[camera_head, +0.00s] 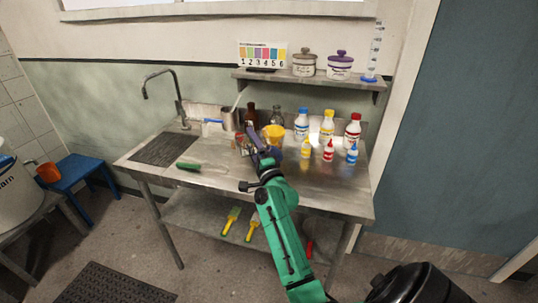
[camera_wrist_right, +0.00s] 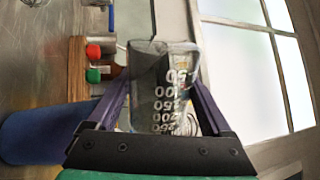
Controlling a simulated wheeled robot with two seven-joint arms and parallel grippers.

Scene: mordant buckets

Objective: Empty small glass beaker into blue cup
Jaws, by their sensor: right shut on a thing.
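My right gripper (camera_head: 262,150) reaches over the middle of the bench in the head view. In the right wrist view its two purple fingers are shut on the small glass beaker (camera_wrist_right: 163,82), a clear vessel with white volume numbers. The view is rolled, with bench at left and window at right, so the beaker looks tipped; the exact angle is unclear. The blue cup (camera_wrist_right: 35,137) shows partly at lower left, beside the gripper. I cannot make out the beaker or blue cup in the head view. My left gripper is out of view.
A wooden rack (camera_wrist_right: 76,75) with red and green caps stands near the beaker. A yellow vessel (camera_head: 274,131), dark bottles and several capped bottles (camera_head: 327,122) stand behind the gripper. A green-handled brush (camera_head: 188,166) lies left, near the sink (camera_head: 164,149). The bench's front right is clear.

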